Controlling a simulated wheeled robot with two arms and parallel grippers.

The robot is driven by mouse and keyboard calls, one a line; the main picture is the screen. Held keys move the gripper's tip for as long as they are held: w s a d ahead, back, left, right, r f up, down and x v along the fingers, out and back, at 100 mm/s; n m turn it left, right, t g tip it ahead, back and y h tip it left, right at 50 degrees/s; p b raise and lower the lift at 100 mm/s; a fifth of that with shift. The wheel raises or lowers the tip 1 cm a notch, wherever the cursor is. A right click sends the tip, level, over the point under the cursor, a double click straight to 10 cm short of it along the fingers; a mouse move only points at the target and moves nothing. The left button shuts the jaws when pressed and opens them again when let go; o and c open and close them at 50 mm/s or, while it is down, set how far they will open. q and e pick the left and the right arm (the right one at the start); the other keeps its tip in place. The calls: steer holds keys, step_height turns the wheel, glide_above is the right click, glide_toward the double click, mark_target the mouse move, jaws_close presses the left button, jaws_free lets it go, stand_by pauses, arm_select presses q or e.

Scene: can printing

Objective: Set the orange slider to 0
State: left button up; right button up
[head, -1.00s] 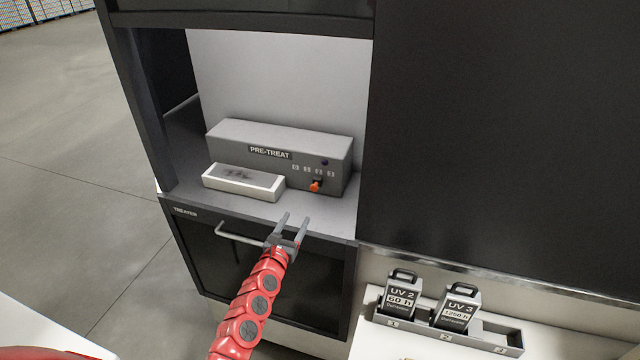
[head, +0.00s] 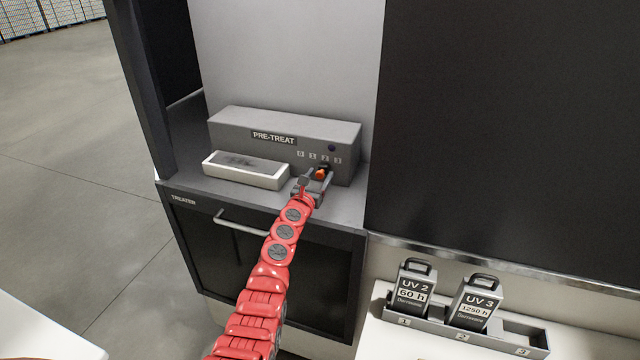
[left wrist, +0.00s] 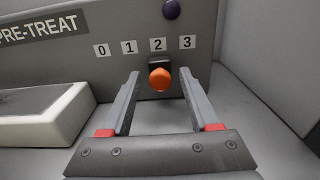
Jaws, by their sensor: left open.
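The orange slider (left wrist: 160,79) is a knob on the front of the grey PRE-TREAT box (head: 235,128). In the left wrist view it sits below the label 2, in a row of labels 0, 1, 2, 3 running left to right. In the head view the slider (head: 320,173) is partly covered by my gripper. My left gripper (left wrist: 156,97) is open, with one finger to each side of the slider and gaps between. Whether the fingertips reach past the knob in depth is hard to tell. My right gripper is not in view.
A white-rimmed tray (head: 214,171) stands in front of the box, left of the slider. A dark round button (left wrist: 171,9) is above the labels. A handle (head: 240,228) juts from the treater door below. UV cartridges (head: 413,290) stand in a rack at lower right.

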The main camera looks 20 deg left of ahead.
arm_select(q)
steer(key=shift+w, duration=0.45)
jaws_close()
stand_by(1.2)
